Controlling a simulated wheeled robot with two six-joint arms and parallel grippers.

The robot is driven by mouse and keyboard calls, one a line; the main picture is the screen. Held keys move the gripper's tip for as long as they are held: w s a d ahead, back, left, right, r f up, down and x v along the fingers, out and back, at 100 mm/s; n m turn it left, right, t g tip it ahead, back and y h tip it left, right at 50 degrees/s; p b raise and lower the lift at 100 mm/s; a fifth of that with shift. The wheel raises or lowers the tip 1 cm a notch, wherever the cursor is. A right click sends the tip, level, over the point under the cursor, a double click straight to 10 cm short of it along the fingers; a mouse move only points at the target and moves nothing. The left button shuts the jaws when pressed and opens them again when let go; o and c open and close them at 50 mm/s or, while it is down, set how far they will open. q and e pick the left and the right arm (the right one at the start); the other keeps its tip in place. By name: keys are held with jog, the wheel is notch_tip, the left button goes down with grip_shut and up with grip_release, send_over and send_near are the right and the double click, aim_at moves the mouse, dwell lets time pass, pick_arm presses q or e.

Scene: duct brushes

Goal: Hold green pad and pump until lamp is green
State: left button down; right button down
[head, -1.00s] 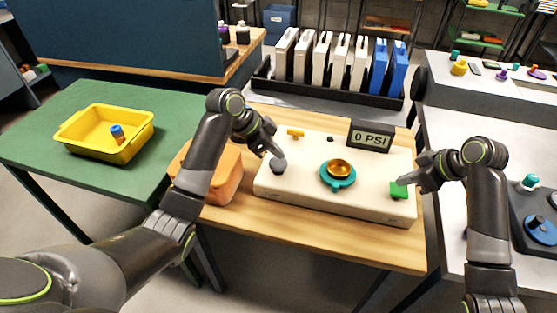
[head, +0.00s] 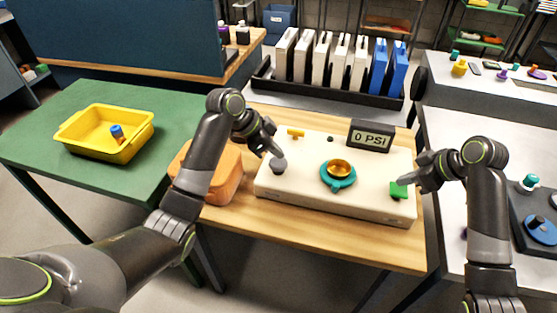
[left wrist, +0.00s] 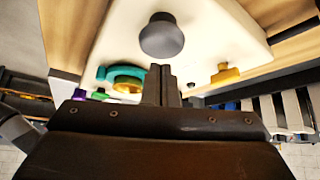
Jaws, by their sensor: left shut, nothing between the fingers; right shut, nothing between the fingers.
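A cream panel (head: 300,192) lies on the wooden table. A round dark grey knob (head: 278,166) stands at its left end and also shows in the left wrist view (left wrist: 162,36). The green pad (head: 398,191) is at the right end. I see no lit green lamp.
A gold dome in a teal ring (head: 339,175) sits mid-panel, with a yellow handle (head: 296,133) and a small dark spot behind. An orange block (head: 225,178) stands left of the panel. A yellow bin (head: 92,140) is on the green table. A black rack (head: 325,90) stands behind.

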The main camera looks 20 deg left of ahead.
jog(key=shift+f, duration=0.15)
jog(key=shift+f, duration=1)
pick_arm(q)
jog(key=shift+f, duration=1.45)
jog(key=shift+r, duration=1.15)
jog(key=shift+f, duration=0.1)
